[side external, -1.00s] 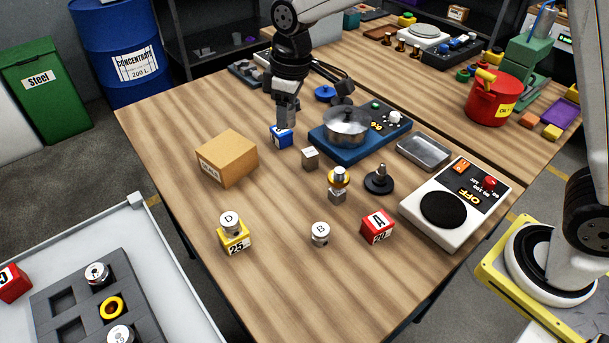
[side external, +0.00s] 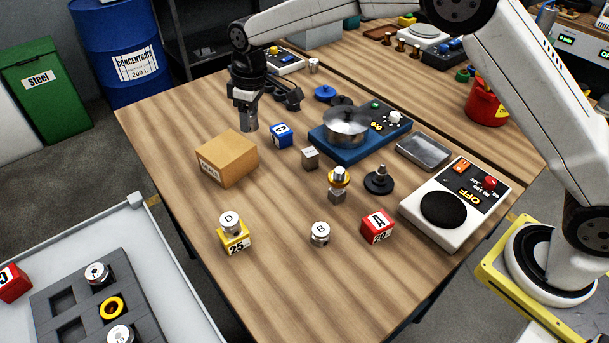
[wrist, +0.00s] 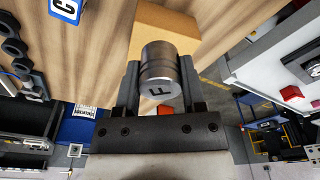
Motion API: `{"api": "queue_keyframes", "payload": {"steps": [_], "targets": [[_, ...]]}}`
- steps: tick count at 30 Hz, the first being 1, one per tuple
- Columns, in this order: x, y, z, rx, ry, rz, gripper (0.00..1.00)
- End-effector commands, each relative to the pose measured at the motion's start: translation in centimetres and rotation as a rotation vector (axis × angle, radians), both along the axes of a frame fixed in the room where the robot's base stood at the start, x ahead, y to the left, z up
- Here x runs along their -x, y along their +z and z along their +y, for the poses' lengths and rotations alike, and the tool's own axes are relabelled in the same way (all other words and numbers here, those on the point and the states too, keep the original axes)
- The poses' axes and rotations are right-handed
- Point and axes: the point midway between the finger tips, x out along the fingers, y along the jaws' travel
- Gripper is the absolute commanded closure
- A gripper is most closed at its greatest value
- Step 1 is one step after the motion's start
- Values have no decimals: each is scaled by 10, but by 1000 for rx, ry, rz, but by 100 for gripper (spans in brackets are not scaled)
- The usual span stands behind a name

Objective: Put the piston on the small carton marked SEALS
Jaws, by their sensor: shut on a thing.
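My gripper (side external: 247,103) is shut on a grey metal piston (wrist: 161,68), whose end face carries the letter F in the wrist view. In the side view the piston (side external: 249,122) hangs from the fingers, just behind and to the right of the small brown carton (side external: 226,158).
A blue block marked C (side external: 281,135) and a small grey cube (side external: 310,157) stand right of the carton. A pot (side external: 347,125) sits on a blue base further right. A yellow block (side external: 233,241) carries a cylinder marked D. The table in front of the carton is mostly clear.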

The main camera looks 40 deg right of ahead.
Motion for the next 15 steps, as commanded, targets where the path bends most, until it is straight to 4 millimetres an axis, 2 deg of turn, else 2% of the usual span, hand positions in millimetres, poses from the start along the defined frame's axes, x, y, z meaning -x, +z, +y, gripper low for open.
{"api": "queue_keyframes", "payload": {"steps": [8,15], "targets": [[-22,-28,6,0,0,0,100],[-31,-38,8,-1,0,-1,100]]}}
